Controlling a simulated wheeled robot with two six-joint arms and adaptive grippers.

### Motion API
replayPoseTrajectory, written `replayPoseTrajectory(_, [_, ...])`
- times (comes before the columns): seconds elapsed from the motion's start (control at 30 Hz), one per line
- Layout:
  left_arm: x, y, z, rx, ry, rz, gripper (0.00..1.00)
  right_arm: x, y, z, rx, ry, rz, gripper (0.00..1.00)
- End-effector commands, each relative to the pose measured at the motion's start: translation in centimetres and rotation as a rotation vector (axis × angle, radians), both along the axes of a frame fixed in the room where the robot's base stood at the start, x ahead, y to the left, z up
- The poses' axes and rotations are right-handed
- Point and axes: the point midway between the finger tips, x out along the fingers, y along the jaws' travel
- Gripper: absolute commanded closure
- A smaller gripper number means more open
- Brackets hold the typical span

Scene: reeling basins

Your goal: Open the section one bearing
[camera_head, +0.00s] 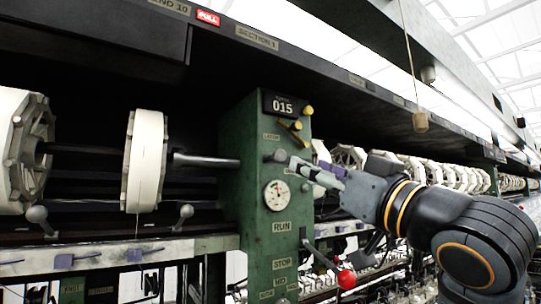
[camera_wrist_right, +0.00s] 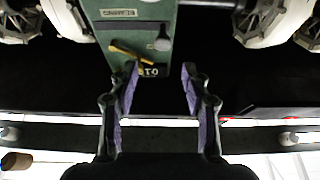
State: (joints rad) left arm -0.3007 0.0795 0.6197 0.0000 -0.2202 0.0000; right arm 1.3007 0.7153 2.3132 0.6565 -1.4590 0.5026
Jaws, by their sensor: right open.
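The section one bearing stand is a green post (camera_head: 262,190) with a black 015 plate (camera_head: 284,104) near its top. A brass latch lever (camera_head: 291,127) sits just below the plate, and a rounded grey knob (camera_head: 276,156) is lower down. My right gripper (camera_head: 306,168) is in front of the post's right side, near the knob's height. In the right wrist view the open gripper (camera_wrist_right: 159,78) shows empty space between its purple pads, with the brass lever (camera_wrist_right: 130,53) and grey knob (camera_wrist_right: 163,41) beyond the fingertips. My left gripper is out of view.
A red-balled lever (camera_head: 346,279) sticks out low on the post, below a round gauge (camera_head: 277,195). White reels (camera_head: 145,161) on a shaft (camera_head: 205,160) stand left of the post, with more to the right. A dark beam (camera_head: 330,82) runs overhead, and a cord with a wooden handle (camera_head: 420,122) hangs at right.

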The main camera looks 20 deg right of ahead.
Motion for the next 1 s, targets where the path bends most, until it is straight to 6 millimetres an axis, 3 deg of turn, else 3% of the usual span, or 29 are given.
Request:
replayPoseTrajectory(0.23, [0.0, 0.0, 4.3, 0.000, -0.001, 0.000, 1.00, 4.5, 0.8, 2.6, 0.005, 0.008, 0.009, 0.52])
replayPoseTrajectory(0.5, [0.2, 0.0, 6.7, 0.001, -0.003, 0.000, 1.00, 8.5, 1.2, 3.9, 0.003, 0.003, 0.005, 0.52])
replayPoseTrajectory(0.87, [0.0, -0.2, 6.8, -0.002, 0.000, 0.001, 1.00, 9.2, 1.3, 3.8, 0.000, 0.002, 0.001, 0.52])
replayPoseTrajectory(1.0, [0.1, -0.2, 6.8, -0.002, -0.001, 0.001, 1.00, 9.2, 1.3, 3.8, 0.000, 0.002, 0.001, 0.70])
